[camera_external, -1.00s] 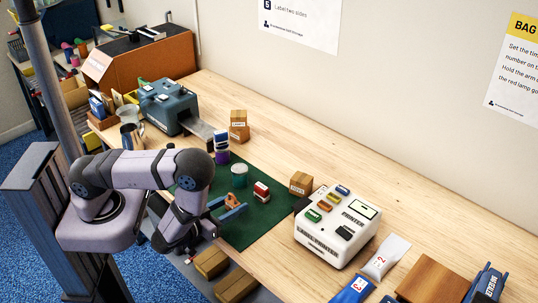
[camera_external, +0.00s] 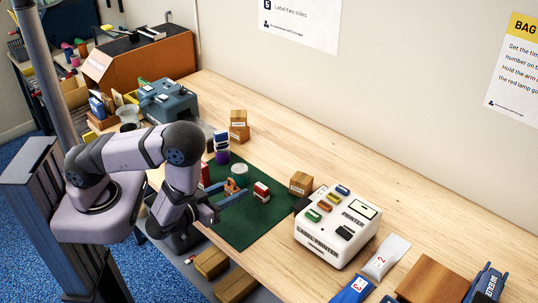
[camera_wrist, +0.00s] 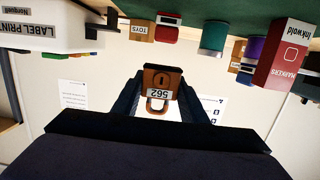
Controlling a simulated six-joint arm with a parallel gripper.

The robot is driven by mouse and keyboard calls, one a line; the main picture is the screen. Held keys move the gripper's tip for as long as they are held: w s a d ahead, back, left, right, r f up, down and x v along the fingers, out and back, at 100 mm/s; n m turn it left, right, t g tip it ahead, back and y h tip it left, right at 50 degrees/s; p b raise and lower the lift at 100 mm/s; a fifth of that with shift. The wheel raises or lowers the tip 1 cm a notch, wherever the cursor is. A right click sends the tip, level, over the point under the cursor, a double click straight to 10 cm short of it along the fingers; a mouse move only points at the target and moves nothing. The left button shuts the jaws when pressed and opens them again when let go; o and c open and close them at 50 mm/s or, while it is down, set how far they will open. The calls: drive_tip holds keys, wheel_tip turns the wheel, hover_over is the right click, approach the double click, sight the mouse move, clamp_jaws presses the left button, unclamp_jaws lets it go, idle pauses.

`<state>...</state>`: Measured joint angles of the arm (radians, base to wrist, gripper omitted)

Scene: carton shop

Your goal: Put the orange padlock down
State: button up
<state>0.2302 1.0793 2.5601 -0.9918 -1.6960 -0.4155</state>
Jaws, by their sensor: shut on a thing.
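The orange padlock (camera_external: 230,186) is between the blue fingers of my gripper (camera_external: 232,194), over the green mat (camera_external: 250,226) in the external view.
A red-and-white item (camera_external: 261,191) stands right of the padlock, and a teal cylinder (camera_external: 240,169) is partly hidden behind it. A red markers box (camera_wrist: 286,52) is near too. A carton (camera_external: 301,183) and the printer (camera_external: 337,226) stand farther right. The mat's front right is bare.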

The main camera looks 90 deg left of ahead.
drive_tip(key=w+d+r+m+t+h+b, duration=0.2)
drive_tip(key=w+d+b, duration=0.2)
drive_tip(key=w+d, duration=0.35)
drive_tip(key=w+d+r+m+t+h+b, duration=0.1)
drive_tip(key=w+d+r+h+b, duration=0.15)
drive_tip(key=w+d+b, duration=0.4)
drive_tip(key=m+p, duration=0.1)
drive_tip(key=p, duration=0.2)
hover_over(289, 266)
drive_tip(key=shift+t+h, duration=0.25)
drive_tip(key=shift+t, duration=0.05)
drive_tip(key=shift+w+f, duration=0.1)
drive_tip(key=shift+f, duration=4.7)
drive_tip(key=shift+f, duration=0.1)
drive_tip(key=shift+f+p, duration=0.3)
drive_tip(key=shift+f, duration=1.7)
drive_tip(key=shift+f, duration=0.1)
drive_tip(key=o, duration=1.3)
